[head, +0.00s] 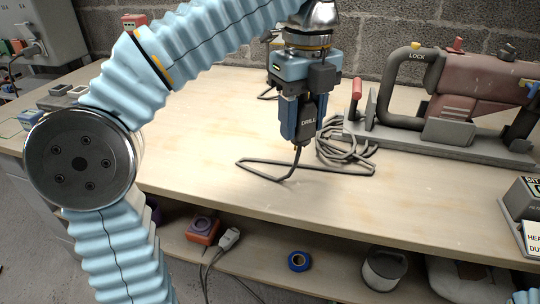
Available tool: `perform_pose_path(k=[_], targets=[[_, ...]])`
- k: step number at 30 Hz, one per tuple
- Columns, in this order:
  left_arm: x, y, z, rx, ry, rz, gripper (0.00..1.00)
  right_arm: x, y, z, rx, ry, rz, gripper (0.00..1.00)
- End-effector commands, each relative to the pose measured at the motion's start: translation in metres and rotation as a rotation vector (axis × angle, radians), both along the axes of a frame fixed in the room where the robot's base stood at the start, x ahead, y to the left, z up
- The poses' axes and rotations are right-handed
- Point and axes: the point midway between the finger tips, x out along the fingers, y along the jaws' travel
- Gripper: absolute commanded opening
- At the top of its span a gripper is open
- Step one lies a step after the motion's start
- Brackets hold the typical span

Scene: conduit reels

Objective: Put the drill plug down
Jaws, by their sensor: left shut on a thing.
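My left gripper (300,120) points down over the workbench (215,150) and is shut on the drill plug (308,122), a dark plug lettered "DRILL". The plug is held upright, with its cord leaving the lower end. The dark cord (265,176) runs down to the bench top and lies in loops beside a coil (345,150). A gap seems to remain between the plug and the bench, though its exact height is hard to tell. My right gripper is not in view.
A red tool with a grey handle marked "LOCK" (470,85) stands on a grey base at the right. Boxes (525,200) sit at the right edge. The bench's left middle is clear. A lower shelf holds blue tape (299,261) and a grey plug (229,238).

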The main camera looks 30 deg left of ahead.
Motion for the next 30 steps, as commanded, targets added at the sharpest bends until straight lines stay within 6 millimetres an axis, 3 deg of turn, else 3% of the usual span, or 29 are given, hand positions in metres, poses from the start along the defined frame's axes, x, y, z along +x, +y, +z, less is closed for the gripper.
perform_pose_path(k=[3,10,16,22,30], targets=[[0.008,0.033,-0.02,0.001,0.002,0.009,0.0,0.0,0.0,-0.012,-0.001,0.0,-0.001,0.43],[0.015,0.061,-0.057,0.0,0.0,0.003,0.0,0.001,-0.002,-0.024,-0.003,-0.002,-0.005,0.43],[0.018,0.071,-0.069,0.0,0.0,0.004,0.0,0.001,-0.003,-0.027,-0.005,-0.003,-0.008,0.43],[0.018,0.075,-0.099,0.0,0.001,0.002,0.0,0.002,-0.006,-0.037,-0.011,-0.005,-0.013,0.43],[0.019,0.074,-0.102,-0.002,-0.001,0.001,0.0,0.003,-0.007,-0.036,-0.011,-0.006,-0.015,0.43]])
